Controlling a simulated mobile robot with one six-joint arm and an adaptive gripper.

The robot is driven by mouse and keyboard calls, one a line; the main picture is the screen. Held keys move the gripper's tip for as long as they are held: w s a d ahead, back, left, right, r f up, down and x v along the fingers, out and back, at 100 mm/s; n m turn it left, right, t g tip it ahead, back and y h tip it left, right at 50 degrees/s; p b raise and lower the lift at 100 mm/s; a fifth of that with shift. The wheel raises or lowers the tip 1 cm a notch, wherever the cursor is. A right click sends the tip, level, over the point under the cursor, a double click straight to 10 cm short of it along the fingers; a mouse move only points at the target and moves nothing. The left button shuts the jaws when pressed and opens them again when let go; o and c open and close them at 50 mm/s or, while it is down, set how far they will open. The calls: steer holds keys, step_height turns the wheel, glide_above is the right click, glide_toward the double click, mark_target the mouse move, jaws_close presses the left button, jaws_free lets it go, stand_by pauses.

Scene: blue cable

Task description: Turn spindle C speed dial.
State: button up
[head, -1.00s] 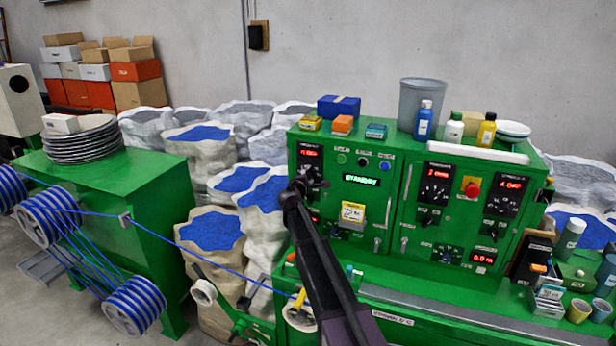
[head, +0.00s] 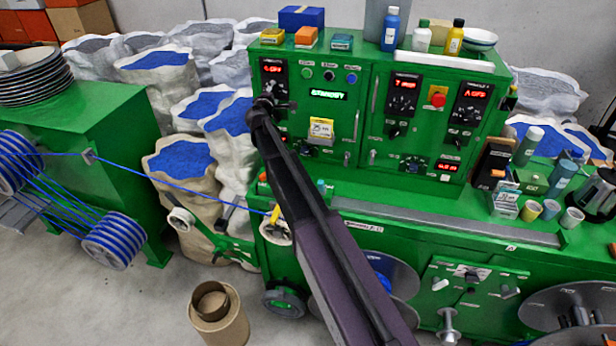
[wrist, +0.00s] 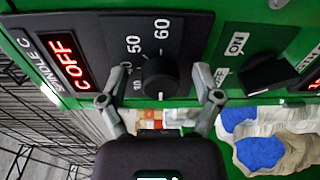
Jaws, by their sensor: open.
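The spindle C speed dial (wrist: 160,78) is a black round knob on a black plate, with a white pointer mark and numbers including 50 and 60 around it. Beside it, the red spindle C display (wrist: 63,60) reads "C OFF". My gripper (wrist: 164,72) is open, with one fingertip on each side of the knob; gaps show between the fingers and the knob. In the head view, my gripper (head: 275,104) is at the upper left of the green control cabinet (head: 365,120), just below the C display (head: 273,70). My gripper hides the dial there.
A black ON/OFF switch (wrist: 265,74) sits right of the dial in the wrist view. A yellow-and-white block (head: 321,130) is on the cabinet front near my arm. Bottles and small boxes stand on top. A blue cable (head: 180,187) runs left of the cabinet.

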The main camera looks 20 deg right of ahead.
steer(key=shift+f+m+t+b, duration=0.1)
steer(key=shift+m+t+b, duration=0.35)
steer(key=shift+m, duration=2.85)
steer(key=shift+s+a, duration=0.1)
steer(key=shift+s, duration=0.2)
steer(key=v, duration=1.3)
steer(key=s+d+f+m+g+b, duration=0.3)
steer(key=s+d+f+g, duration=0.2)
steer(key=s+f, duration=0.2)
steer(key=s+d+f+m+g+b, duration=0.2)
steer(key=s+d+f+g, duration=0.3)
steer(key=s+f, duration=0.3)
steer(key=shift+d+f+m+b, duration=0.4)
steer(key=shift+f+m, duration=0.5)
steer(key=shift+f, duration=0.15)
steer(key=shift+s, duration=0.15)
